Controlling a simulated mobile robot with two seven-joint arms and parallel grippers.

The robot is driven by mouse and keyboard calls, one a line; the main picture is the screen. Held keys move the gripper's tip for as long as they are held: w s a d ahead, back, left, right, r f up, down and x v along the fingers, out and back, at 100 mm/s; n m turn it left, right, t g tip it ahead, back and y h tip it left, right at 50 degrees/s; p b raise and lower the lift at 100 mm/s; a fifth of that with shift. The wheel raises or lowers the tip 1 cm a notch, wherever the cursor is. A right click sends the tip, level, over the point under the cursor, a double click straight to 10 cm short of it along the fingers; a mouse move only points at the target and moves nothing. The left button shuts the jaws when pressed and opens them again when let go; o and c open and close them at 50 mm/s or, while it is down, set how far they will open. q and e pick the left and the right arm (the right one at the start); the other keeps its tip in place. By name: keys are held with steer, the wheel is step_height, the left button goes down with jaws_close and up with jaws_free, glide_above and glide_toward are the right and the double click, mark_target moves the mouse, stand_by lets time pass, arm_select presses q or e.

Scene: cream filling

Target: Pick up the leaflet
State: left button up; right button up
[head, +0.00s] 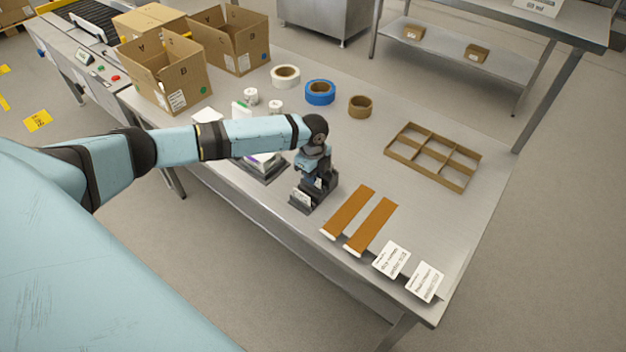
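A small dark holder (299,206) stands near the front edge of the steel table, with white printed paper, likely the leaflet (303,197), showing at its front. My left gripper (318,183) points down right at this holder, its dark fingers overlapping the holder's back part. I cannot tell whether the fingers touch the paper, or how far apart they are. A second dark tray (271,173) with white and purple items lies to the left, partly hidden behind my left forearm. My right gripper is not in view.
Two open cartons (168,75) (238,40) stand at the back left. White, blue (320,92) and brown tape rolls lie behind the arm. A cardboard divider (433,156) lies at right. Two brown strips (349,212) and two printed cards (391,259) lie at the front right.

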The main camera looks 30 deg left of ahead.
arm_select(q)
steer(key=shift+f, duration=0.5)
jaws_close()
steer(key=shift+r, duration=0.15)
